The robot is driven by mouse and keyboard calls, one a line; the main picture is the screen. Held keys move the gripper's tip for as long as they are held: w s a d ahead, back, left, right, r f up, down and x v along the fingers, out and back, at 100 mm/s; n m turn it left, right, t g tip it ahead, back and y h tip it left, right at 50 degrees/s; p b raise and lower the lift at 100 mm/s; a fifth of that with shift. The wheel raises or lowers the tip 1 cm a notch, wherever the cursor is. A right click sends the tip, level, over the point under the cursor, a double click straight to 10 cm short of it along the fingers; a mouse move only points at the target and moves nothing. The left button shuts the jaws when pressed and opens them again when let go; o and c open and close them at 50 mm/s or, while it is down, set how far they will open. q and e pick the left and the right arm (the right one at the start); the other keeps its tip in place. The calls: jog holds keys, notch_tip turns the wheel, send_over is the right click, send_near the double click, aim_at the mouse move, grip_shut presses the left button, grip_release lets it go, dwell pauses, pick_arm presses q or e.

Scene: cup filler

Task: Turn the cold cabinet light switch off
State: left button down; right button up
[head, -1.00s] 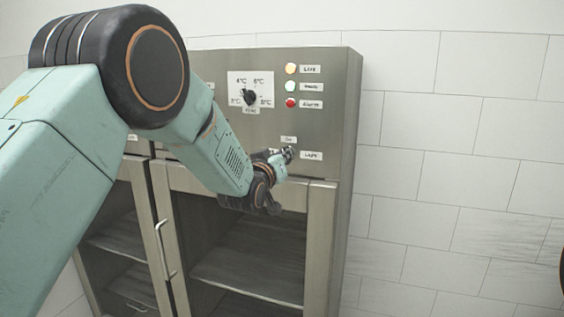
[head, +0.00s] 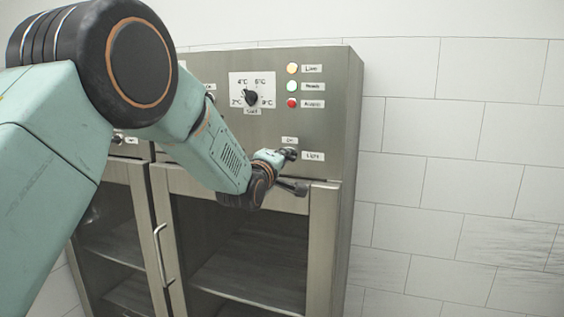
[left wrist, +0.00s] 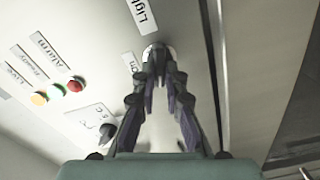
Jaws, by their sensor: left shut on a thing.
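The cold cabinet (head: 340,110) stands ahead, with a grey metal control panel above glass doors. The light switch (head: 291,153) is a small dark knob low on the panel's right, beside the "Light" label (head: 313,156) and below the "On" label (head: 289,140). My left gripper (head: 287,155) reaches it from the left and is shut on it. In the left wrist view, the fingers of my left gripper (left wrist: 160,62) close together at the switch (left wrist: 158,48), next to the "Light" and "On" labels. The fingers mostly hide the knob, so its setting cannot be told. My right gripper is out of view.
A temperature dial (head: 251,97) and a column of orange, green and red lamps (head: 292,87) sit above the switch. A door handle (head: 163,254) stands out below left. White tiled wall (head: 460,150) is bare to the right.

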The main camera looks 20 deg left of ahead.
pick_arm(q)
jog(key=shift+f+n+b, duration=0.15)
jog(key=shift+n+b, duration=0.15)
jog(key=shift+n, duration=1.7)
jog(key=c, duration=1.4)
grip_release()
jog(key=shift+w, duration=0.1)
jog(key=s, duration=1.2)
jog(key=shift+a, duration=0.15)
